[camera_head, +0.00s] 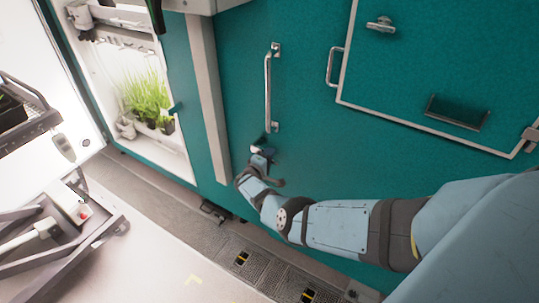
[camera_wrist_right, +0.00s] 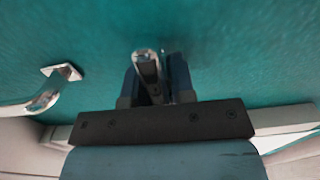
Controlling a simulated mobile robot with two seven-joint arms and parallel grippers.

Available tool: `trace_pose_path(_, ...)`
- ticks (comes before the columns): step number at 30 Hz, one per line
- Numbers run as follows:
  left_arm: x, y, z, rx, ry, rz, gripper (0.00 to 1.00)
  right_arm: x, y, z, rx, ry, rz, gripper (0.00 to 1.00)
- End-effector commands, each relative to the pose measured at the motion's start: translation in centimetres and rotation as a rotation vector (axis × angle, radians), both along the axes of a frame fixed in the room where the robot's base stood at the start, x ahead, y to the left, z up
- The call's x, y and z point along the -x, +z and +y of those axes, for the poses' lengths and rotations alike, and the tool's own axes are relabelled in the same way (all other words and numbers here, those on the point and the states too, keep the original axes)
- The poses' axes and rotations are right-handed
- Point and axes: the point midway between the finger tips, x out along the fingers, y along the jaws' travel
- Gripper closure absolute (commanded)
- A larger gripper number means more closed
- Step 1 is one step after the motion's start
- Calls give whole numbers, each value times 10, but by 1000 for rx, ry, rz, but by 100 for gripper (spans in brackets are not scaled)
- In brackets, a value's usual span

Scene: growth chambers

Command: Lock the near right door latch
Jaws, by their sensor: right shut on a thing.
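The near right door latch is a small metal handle low on the teal door (camera_head: 310,60), below the long vertical door handle (camera_head: 267,90). My right gripper (camera_head: 262,158) is at the latch in the head view, and the latch is mostly hidden there. In the right wrist view the metal latch (camera_wrist_right: 147,66) stands between the two fingers of my right gripper (camera_wrist_right: 160,78), which is shut on it. Whether the latch is locked cannot be told. My left gripper is not in view.
A framed hatch with its own latch (camera_head: 380,25) and a grab handle (camera_head: 333,67) is on the door at the right. A lit chamber with green plants (camera_head: 148,95) is at the left. A grey cart (camera_head: 70,235) stands at the lower left. The pale floor (camera_head: 160,265) is clear.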

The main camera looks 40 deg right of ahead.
Motion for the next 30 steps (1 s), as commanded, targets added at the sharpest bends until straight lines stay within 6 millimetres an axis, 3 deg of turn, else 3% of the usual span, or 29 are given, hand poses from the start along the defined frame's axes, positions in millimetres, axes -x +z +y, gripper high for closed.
trace_pose_path(17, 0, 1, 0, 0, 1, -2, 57, 1, 0, -2, 15, -3, 31, 100)
trace_pose_path(18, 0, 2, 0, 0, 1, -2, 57, 1, 0, -2, 15, -3, 31, 72)
trace_pose_path(21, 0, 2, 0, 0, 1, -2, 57, 0, 0, -1, 14, -3, 31, 54)
trace_pose_path(30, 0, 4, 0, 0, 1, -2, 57, 1, 0, 2, 13, -1, 31, 54)
